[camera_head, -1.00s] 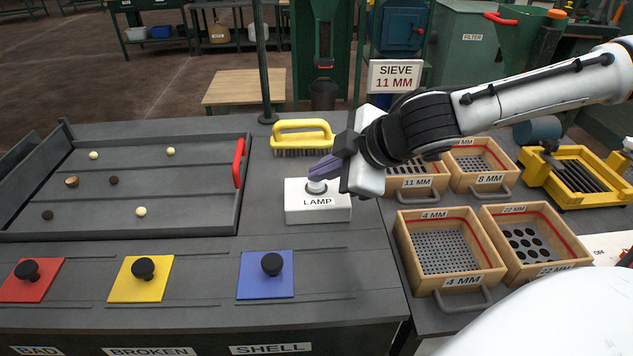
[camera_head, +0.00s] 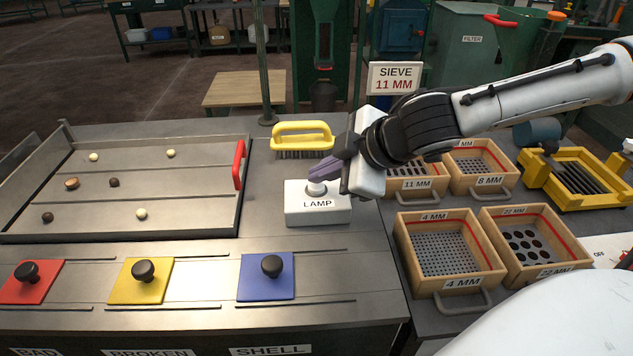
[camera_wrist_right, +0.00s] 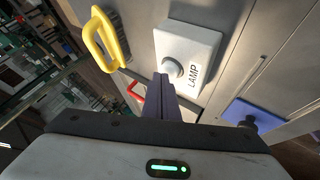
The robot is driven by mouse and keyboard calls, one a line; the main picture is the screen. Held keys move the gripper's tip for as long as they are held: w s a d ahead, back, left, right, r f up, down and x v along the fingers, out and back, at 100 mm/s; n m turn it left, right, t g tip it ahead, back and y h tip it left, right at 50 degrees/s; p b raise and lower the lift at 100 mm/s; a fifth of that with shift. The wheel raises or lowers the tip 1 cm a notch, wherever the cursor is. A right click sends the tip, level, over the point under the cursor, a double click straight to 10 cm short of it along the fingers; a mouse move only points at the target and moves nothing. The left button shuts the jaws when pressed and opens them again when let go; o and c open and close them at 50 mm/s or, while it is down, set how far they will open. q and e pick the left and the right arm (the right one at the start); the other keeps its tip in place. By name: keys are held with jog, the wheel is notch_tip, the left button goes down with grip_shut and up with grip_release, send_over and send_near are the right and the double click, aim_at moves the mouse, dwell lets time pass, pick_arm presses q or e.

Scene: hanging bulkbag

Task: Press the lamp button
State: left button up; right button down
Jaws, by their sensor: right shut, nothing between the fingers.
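The lamp button is a round grey knob (camera_head: 317,188) on top of a white box labelled LAMP (camera_head: 318,213), on the dark bench in the middle of the head view. In the right wrist view the knob (camera_wrist_right: 173,67) and the box (camera_wrist_right: 196,52) lie just beyond my fingertips. My right gripper (camera_head: 312,176) is shut and empty. Its purple-grey fingers come in from the right, with their tips at the knob's upper side. I cannot tell whether they touch it. My left gripper is out of view.
A yellow-handled brush (camera_head: 302,137) stands just behind the lamp box. A grey tray (camera_head: 120,220) with several small balls lies left. Red, yellow and blue knobbed plates (camera_head: 266,288) line the front. Wooden sieve boxes (camera_head: 450,285) stand to the right.

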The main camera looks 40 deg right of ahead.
aim_at(322, 188)
jog(key=shift+r+p, duration=2.8)
jog(key=shift+r, duration=0.3)
jog(key=shift+f, duration=0.1)
